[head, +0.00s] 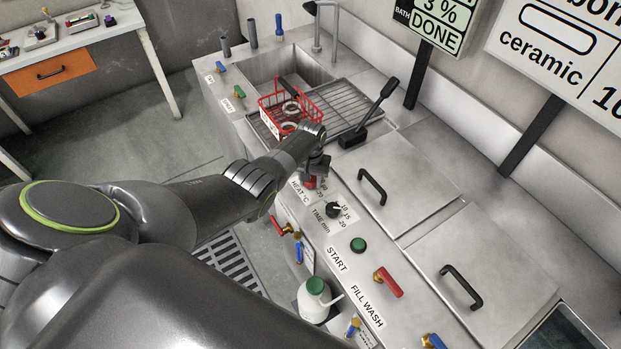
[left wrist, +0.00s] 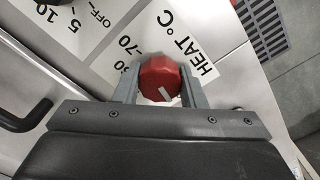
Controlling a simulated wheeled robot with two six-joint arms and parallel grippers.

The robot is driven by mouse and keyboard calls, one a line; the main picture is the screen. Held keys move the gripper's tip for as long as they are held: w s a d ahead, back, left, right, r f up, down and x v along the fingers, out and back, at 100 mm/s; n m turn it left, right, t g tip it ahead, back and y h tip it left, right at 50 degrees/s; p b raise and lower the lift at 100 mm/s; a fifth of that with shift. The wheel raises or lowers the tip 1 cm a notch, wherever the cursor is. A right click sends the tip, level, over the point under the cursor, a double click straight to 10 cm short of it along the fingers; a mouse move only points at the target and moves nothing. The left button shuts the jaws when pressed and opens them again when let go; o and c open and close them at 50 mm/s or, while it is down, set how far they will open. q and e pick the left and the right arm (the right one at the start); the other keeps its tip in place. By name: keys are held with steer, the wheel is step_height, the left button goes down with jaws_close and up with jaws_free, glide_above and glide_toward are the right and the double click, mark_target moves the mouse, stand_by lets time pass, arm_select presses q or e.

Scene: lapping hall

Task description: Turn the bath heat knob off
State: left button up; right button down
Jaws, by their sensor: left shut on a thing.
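The red heat knob (head: 310,182) sits on the sloped front panel of the steel bath, beside the "HEAT °C" label. My left gripper (head: 316,168) reaches down over it and hides much of it in the head view. In the left wrist view the faceted red knob (left wrist: 158,76) is between the two fingers of my left gripper (left wrist: 160,82), which is shut on it. A white pointer line on the knob slants toward the lower right there, on the palm side. Numbers beside it include 70; part of its scale is hidden. My right gripper is not in view.
The black time knob (head: 334,210) is close by, with a green start button (head: 358,245) and red fill lever (head: 388,282) further along. A red basket (head: 291,108) stands on the drain rack. Black lid handles (head: 372,187) rise behind the panel.

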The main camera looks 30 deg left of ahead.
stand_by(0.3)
arm_select(q)
steer(key=o, duration=1)
steer(key=shift+r, duration=0.15)
steer(key=shift+r, duration=0.25)
step_height(320, 180, up, 6)
steer(key=shift+f+p, duration=0.1)
steer(key=shift+p, duration=0.9)
step_height(320, 180, up, 11)
steer(key=shift+b, duration=0.4)
steer(key=shift+s+f, duration=0.1)
steer(key=shift+f, duration=0.05)
